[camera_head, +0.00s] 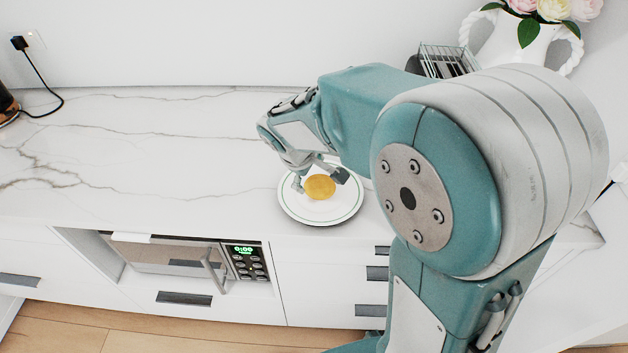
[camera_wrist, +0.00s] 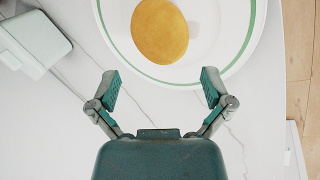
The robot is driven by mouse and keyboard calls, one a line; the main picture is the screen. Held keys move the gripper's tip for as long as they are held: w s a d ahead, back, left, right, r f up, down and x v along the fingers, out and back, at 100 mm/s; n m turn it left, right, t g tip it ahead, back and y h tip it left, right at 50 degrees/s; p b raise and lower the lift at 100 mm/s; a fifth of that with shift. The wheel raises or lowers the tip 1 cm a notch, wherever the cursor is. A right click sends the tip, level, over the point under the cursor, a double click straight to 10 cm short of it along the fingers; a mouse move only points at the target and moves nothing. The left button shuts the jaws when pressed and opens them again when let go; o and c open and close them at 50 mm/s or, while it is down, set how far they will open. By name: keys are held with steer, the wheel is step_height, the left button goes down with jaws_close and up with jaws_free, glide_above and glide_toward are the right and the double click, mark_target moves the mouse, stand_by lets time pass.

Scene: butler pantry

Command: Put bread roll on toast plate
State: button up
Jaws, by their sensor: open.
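The bread roll (camera_head: 319,187) is round and golden brown. It lies on the toast plate (camera_head: 322,217), a white plate with a thin green ring near its rim, on the counter close to the front edge. In the wrist view the roll (camera_wrist: 160,30) and the plate (camera_wrist: 197,71) show at the top, cut off by the picture's edge. My gripper (camera_head: 320,180) is open and empty over the plate, with its fingers near the roll. In the wrist view my gripper (camera_wrist: 160,88) has its fingers spread wide, with the roll beyond the fingertips and not between them.
A white vase with flowers (camera_head: 515,45) and a wire rack (camera_head: 447,58) stand at the back right. A dark object (camera_head: 7,104) and a plugged cord (camera_head: 47,80) are at the left. The marble counter (camera_head: 140,150) left of the plate is clear. A microwave (camera_head: 180,257) sits below.

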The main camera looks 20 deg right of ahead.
steer(key=v, duration=0.7)
steer(key=s+d+r+m+t+y, duration=0.1)
steer(key=s+m, duration=0.3)
steer(key=s, duration=0.5)
steer(key=s+d+r+m+t+y, duration=0.1)
steer(key=s+d+r+m+y, duration=0.1)
steer(key=s, duration=0.7)
steer(key=shift+s+d+r+m+t, duration=0.3)
steer(key=shift+d+r+m, duration=0.4)
steer(key=shift+m, duration=0.5)
